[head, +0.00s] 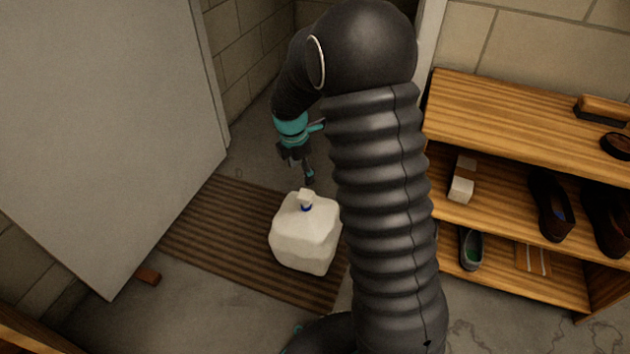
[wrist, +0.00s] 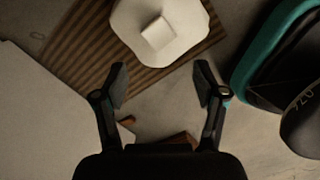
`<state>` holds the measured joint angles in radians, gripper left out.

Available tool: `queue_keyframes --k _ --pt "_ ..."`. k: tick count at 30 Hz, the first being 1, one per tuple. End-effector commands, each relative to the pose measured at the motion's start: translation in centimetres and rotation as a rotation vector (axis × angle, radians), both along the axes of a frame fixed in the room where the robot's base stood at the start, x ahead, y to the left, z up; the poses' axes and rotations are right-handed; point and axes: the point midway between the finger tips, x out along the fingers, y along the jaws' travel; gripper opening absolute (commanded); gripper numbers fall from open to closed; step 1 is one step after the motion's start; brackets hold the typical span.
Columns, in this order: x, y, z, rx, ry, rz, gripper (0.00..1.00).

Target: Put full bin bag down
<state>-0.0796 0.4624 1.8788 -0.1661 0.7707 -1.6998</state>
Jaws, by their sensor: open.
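The full bin bag (head: 305,238) is white, with a knotted top and a blue band at its neck. It stands upright on the brown striped mat (head: 215,235). In the wrist view the bag (wrist: 185,18) and its pale knot (wrist: 158,33) lie beyond my fingertips. My gripper (head: 309,178) hangs just behind and above the knot in the head view. In the wrist view my gripper (wrist: 161,78) has its two fingers spread wide with nothing between them. A gap shows between the fingers and the bag. My arm hides part of the bag's right side.
A wooden shoe rack (head: 520,112) with shoes and brushes stands at the right. A pale door (head: 110,120) is at the left, with a small brown wedge (head: 147,276) by its bottom edge. Bare concrete floor (head: 215,318) lies in front of the mat.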

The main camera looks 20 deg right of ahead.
Motion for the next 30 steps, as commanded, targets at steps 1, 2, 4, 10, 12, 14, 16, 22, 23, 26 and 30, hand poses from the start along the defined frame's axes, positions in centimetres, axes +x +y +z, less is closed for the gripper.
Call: queue_keyframes --k 1,2,4,10,12,14,16,22,23,26,30 --pt "-0.3 -0.1 1.1 0.003 -0.015 -0.029 0.71" --pt "-0.6 -0.1 1.7 0.007 -0.025 -0.055 0.71" --pt "-1.5 -0.3 3.7 0.018 -0.055 -0.135 0.71" --pt "-5.7 -0.8 10.0 0.075 -0.154 -0.446 0.71" --pt "-7.4 -1.0 11.9 0.100 -0.187 -0.557 0.71" --pt "-9.0 -1.1 13.4 0.125 -0.215 -0.651 0.71" --pt "-10.8 -1.2 15.0 0.154 -0.244 -0.761 0.71" --pt "-16.4 -1.5 18.6 0.254 -0.319 -1.072 0.71" --pt "-17.2 -1.5 19.0 0.270 -0.329 -1.116 0.71" --pt "-20.0 -1.6 20.1 0.329 -0.359 -1.270 0.71" --pt "-23.9 -1.6 21.1 0.418 -0.391 -1.479 0.71"
